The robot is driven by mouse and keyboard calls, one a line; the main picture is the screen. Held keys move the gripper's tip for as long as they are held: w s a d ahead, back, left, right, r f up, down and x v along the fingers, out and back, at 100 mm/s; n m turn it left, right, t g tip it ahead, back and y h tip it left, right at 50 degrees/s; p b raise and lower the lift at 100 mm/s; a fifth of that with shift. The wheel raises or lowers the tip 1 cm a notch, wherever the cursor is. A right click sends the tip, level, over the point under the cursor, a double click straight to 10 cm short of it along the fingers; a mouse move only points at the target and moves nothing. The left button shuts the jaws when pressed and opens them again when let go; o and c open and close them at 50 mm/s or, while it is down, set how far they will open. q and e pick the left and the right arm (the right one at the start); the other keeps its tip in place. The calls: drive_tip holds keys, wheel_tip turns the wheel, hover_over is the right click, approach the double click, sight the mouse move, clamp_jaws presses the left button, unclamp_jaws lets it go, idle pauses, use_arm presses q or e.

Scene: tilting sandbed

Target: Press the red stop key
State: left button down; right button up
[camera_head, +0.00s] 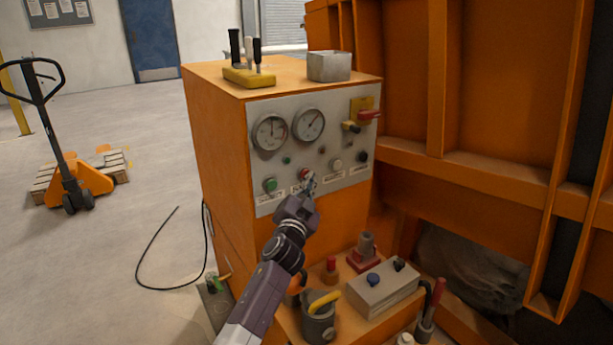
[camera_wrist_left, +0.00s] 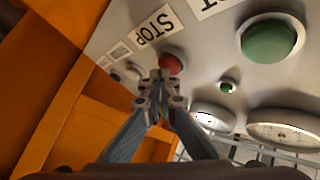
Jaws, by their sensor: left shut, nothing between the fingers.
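The red stop key (camera_head: 304,174) is a round red button on the grey panel (camera_head: 325,121) of the orange cabinet, right of a green key (camera_head: 270,185). It also shows in the left wrist view (camera_wrist_left: 172,62), beside a white STOP label (camera_wrist_left: 155,25). My left gripper (camera_head: 311,183) is in front of the panel, shut and empty, its tips at the key's lower right in the head view. In the wrist view the left gripper's fingertips (camera_wrist_left: 160,79) overlap the key's edge. I cannot tell whether they touch it. My right gripper is not in view.
Two gauges (camera_head: 270,132) are above the keys. A red-handled switch (camera_head: 368,114) sits at the panel's upper right. Orange steel framework (camera_head: 480,169) closes off the right side.

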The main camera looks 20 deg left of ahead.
use_arm(q)
drive_tip(key=shift+s+d, duration=0.4)
drive_tip(key=shift+d, duration=0.05)
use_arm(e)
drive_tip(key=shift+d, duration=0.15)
use_arm(q)
drive_tip(key=shift+s+d, duration=0.75)
drive_tip(key=shift+d, duration=0.25)
drive_tip(key=shift+s+d, duration=0.75)
drive_tip(key=shift+d, duration=0.25)
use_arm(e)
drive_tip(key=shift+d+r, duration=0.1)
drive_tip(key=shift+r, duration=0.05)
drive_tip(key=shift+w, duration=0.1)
